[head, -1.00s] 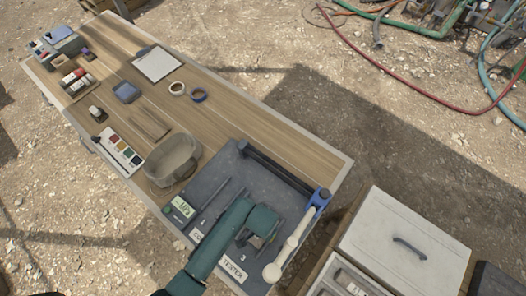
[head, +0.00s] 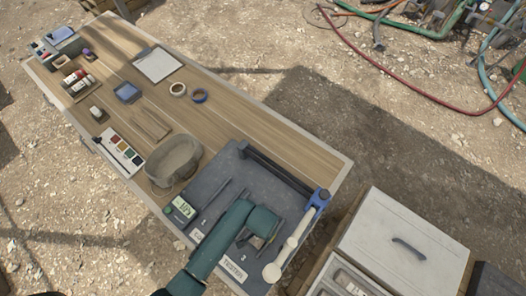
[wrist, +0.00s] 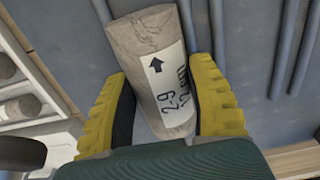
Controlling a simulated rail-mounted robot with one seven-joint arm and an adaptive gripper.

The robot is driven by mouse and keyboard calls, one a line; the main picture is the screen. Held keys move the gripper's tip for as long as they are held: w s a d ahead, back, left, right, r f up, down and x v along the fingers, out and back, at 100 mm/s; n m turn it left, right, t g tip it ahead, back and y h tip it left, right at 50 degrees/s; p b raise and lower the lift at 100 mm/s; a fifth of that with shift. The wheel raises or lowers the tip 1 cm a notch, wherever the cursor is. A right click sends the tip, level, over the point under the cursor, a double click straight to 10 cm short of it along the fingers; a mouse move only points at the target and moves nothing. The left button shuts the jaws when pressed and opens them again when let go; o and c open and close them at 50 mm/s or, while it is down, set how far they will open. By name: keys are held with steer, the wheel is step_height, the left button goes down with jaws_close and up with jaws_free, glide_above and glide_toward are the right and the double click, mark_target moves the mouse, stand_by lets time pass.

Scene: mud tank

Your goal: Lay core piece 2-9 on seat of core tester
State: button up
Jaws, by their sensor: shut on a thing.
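In the wrist view core piece 2-9 (wrist: 150,38) is a grey-brown rough cylinder with a white label, a black arrow and the marking 2-9. My gripper (wrist: 163,88) has its yellow, ribbed fingers shut on the core piece, one on each side. In the head view the core tester (head: 232,163) is a dark grey base with a dark bar, a blue end fitting and a pale lever (head: 290,250). My green arm reaches over its front part and hides the core piece. I cannot make out the seat, nor whether the core piece touches the tester.
A grey-brown tub (head: 172,160) stands left of the tester. A small green-screen device (head: 181,208) sits at the base's left corner. A pale lidded box (head: 403,243) is at the right. In the wrist view, several cores (wrist: 18,108) lie in a tray at left.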

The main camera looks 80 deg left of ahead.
steer(key=shift+w+f, duration=0.1)
steer(key=shift+f, duration=0.15)
steer(key=o, duration=1.2)
steer(key=shift+f, duration=0.1)
step_height(320, 180, up, 12)
steer(key=shift+r, duration=0.1)
